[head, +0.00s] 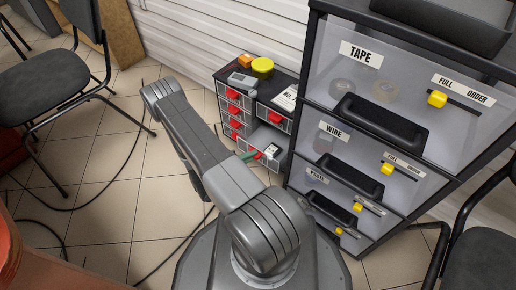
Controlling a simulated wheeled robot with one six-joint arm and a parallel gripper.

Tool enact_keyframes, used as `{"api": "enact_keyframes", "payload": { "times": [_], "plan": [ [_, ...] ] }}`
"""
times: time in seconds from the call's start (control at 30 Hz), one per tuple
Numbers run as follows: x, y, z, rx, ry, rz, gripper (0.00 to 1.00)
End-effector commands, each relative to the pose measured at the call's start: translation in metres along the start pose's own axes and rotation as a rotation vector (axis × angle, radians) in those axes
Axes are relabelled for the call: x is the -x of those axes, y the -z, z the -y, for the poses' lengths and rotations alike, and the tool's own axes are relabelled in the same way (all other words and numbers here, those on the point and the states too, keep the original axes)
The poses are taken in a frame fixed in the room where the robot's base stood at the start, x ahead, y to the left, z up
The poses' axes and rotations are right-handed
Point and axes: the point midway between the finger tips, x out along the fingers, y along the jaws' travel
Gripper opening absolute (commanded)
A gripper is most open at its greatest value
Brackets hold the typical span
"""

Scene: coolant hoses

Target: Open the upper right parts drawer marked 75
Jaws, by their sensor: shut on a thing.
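The small parts cabinet (222,92) stands on the floor at the back, with red-handled drawers in two columns. The upper right drawer (286,124) has a bare red handle (275,118) and looks closed. Below it, a lower right drawer (262,166) appears pulled out, with a light space above it and a black-and-white label or item (271,150). My gripper (254,154) is mostly hidden behind my arm. Only a thin green part shows, at this lower drawer's red handle. The mark 75 is not readable.
A tall cabinet of clear drawers marked TAPE (360,54) and WIRE (334,129) stands close on the right. Chairs (45,88) and floor cables flank the open tiles at left.

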Motion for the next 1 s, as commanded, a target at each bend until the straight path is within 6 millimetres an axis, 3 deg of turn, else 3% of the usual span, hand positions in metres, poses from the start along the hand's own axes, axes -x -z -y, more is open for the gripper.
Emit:
{"api": "enact_keyframes", "payload": {
  "times": [0.13, 0.5, 0.53, 0.6, 1.0],
  "plan": [
    [0.013, 0.003, -0.001, -0.002, -0.003, 0.008, 0.0],
    [0.015, 0.004, -0.001, -0.003, -0.002, 0.006, 0.0],
    [0.015, 0.004, -0.001, -0.003, -0.002, 0.006, 0.2],
    [0.015, 0.005, -0.001, -0.003, -0.002, 0.005, 0.34],
    [0.019, 0.005, 0.001, -0.002, 0.0, 0.004, 0.36]
  ]
}}
